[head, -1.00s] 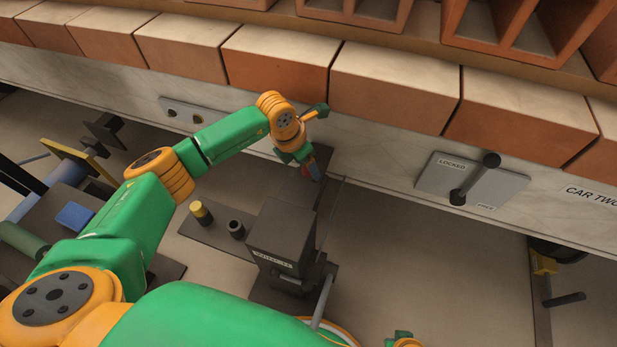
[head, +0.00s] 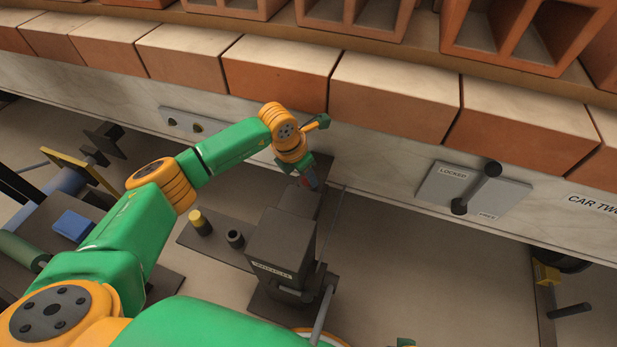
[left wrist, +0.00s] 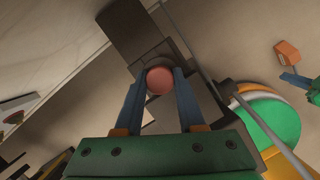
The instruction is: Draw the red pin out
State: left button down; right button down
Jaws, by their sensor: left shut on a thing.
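The red pin (left wrist: 160,80) shows end-on as a round head in the left wrist view, between the blue fingers of my left gripper (left wrist: 160,90). In the head view my left gripper (head: 309,179) is above the far end of a dark housing (head: 280,240), and only a sliver of red shows there. The gripper is shut on the pin. The pin's shaft is hidden, so I cannot tell how deep it sits. A small green part of my right arm shows at the bottom edge of the head view; its jaws cannot be made out.
A row of bricks (head: 395,95) lies on the pale car side just beyond my left gripper. A plate with a dark lever (head: 475,190), marked LOCKED, is to the right. A dark plate with a yellow-topped peg (head: 200,222) and a black socket (head: 235,238) is left of the housing.

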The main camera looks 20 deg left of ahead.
pick_arm(q)
jog(key=shift+r+p, duration=2.45)
jog(key=shift+r, duration=0.45)
jog(key=shift+r, duration=0.1)
notch_tip(320, 180, up, 5)
jog(key=p, duration=0.4)
jog(key=s+d+r+p, duration=0.1)
jog(key=s+p, duration=0.4)
jog(key=p, duration=0.1)
jog(key=shift+s+d+r, duration=0.35)
jog(key=shift+s+r, duration=0.05)
